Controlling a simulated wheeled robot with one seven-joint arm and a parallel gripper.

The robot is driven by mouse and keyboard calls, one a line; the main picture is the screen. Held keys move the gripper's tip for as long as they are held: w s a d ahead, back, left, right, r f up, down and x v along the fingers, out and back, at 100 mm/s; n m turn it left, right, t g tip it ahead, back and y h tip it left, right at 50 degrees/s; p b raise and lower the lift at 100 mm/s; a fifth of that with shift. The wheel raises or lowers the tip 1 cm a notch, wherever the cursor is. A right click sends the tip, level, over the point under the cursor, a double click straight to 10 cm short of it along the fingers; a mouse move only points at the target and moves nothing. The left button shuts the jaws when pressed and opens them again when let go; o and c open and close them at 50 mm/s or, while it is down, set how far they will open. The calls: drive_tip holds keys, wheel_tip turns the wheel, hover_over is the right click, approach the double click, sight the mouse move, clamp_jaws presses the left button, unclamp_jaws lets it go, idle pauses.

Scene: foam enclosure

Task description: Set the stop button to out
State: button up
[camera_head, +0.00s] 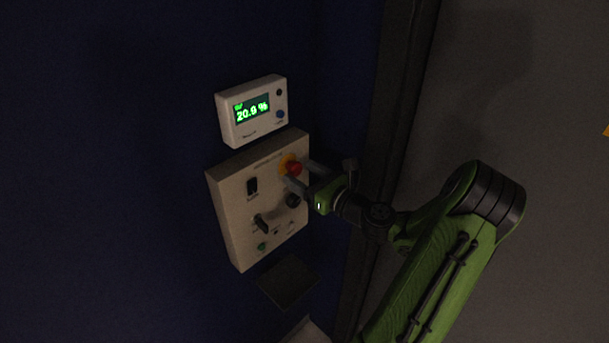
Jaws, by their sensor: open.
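The stop button (295,169) is a red knob on a yellow-orange surround, at the upper right of a beige control panel (227,211) on the dark blue wall. My gripper (293,172) is open, with one finger above the red knob and one below it. The fingertips are close to the button; I cannot tell whether they touch it. Part of the panel's right side is hidden behind my gripper. Whether the button is in or out cannot be made out.
The panel also carries a black rocker switch (252,186), a dark lever knob (261,224), a round black knob (293,200) and a green button (262,247). A white display box (230,129) reading about 20.9 % hangs above. A dark plate (288,283) lies below.

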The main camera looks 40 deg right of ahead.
drive_tip(key=s, duration=1.5)
drive_tip(key=shift+s+d, duration=0.2)
drive_tip(key=shift+s, duration=0.2)
drive_tip(key=w+a+f+n+g+y, duration=0.3)
drive_tip(key=a+n+g, duration=0.3)
drive_tip(key=a+n, duration=0.35)
drive_tip(key=w+a+f+n+g+y, duration=0.25)
drive_tip(key=a+n+g, duration=0.35)
drive_tip(key=a+n, duration=0.3)
drive_tip(key=s+a+r+n+h, duration=0.6)
drive_tip(key=s+a+r+n, duration=0.2)
drive_tip(key=n, duration=0.9)
drive_tip(key=shift+s+a+r, duration=0.15)
drive_tip(key=shift+s+r, duration=0.2)
drive_tip(key=shift+s, duration=0.35)
